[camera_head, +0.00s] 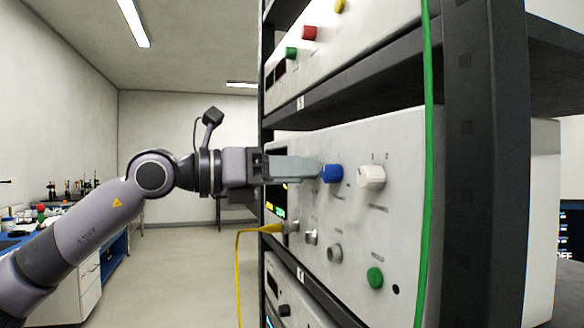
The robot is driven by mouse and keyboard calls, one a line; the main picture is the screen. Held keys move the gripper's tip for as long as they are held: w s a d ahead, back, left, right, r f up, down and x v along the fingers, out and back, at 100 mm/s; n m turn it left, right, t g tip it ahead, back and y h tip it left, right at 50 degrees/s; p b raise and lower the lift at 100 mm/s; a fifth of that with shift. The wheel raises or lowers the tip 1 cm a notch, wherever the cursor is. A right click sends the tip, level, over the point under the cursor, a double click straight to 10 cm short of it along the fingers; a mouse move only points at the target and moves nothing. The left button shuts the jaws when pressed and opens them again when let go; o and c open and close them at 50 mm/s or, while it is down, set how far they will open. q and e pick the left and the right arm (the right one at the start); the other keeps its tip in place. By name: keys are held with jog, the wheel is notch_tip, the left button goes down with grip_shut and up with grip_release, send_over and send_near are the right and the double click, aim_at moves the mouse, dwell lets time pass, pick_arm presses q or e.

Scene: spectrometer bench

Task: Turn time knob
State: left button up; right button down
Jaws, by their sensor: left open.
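The rack instrument (405,215) has a white front panel with a blue knob (333,174) and a white knob (371,177) beside it. The knob labels are too small to read, so I cannot tell which one is the time knob. My left gripper (314,169) reaches in from the left, with its grey fingers pointing right at the blue knob. It is open, and its tips are at the knob's left side. I cannot tell whether they touch or straddle it. The fingers partly hide the display (277,203). My right gripper is not in view.
Metal connectors (311,237), a yellow cable (259,230) and a green button (375,278) are lower on the panel. A green cable (426,150) hangs down the front by the dark rack post (484,160). Other instruments sit above and below. Floor at left is open.

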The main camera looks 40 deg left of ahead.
pick_arm(q)
grip_shut()
jog(key=shift+m, duration=7.9)
jog(key=shift+d, duration=0.1)
grip_release()
